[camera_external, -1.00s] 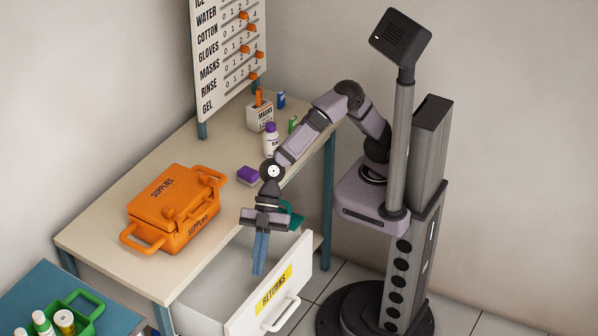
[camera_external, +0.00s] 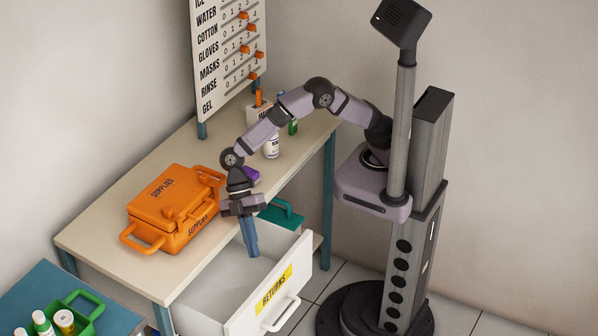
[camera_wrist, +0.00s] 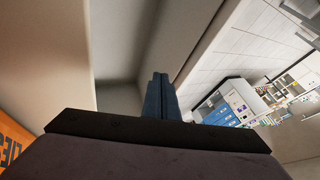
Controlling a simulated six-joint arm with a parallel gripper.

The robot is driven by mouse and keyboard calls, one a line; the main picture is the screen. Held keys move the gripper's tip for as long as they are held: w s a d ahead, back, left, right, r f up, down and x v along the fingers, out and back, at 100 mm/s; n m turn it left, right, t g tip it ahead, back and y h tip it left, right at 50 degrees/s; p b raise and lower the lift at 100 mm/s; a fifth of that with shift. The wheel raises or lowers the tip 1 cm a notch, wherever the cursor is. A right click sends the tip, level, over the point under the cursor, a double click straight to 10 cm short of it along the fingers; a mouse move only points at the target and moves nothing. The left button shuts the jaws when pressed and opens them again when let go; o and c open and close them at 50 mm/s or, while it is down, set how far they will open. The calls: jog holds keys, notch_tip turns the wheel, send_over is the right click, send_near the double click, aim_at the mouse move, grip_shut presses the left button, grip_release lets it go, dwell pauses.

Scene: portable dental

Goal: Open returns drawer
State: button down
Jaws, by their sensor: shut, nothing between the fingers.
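The returns drawer (camera_external: 268,292) is pulled out from under the table. Its white front carries a yellow RETURNS label and a white handle (camera_external: 283,313). The inside of the drawer looks empty where I can see it. My gripper (camera_external: 251,254) points down over the drawer's open inside, behind the front panel, with its blue fingers shut together and nothing between them. It is apart from the handle. In the wrist view the shut fingers (camera_wrist: 158,88) stand in front of the drawer's interior (camera_wrist: 117,95).
An orange SUPPLIES case (camera_external: 172,212) sits on the table (camera_external: 110,229) left of my gripper. A blue side table (camera_external: 30,290) holds a green caddy.

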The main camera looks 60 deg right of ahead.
aim_at(277, 284)
jog(key=p+x, duration=0.1)
jog(key=x, duration=0.8)
jog(key=shift+f, duration=0.2)
jog(key=shift+s, duration=0.1)
jog(key=s+b, duration=0.3)
jog(key=s, duration=0.3)
jog(key=shift+a+f+b, duration=0.1)
jog(key=shift+f+b, duration=0.05)
jog(key=shift+b, duration=0.2)
jog(key=shift+s, duration=0.25)
jog(key=shift+w+r, duration=0.1)
jog(key=shift+r, duration=0.15)
jog(key=p+v, duration=0.3)
jog(key=v, duration=0.5)
jog(key=shift+w+r, duration=0.15)
jog(key=shift+r, duration=0.15)
jog(key=shift+w+d+r, duration=0.3)
jog(key=shift+d+r, duration=0.15)
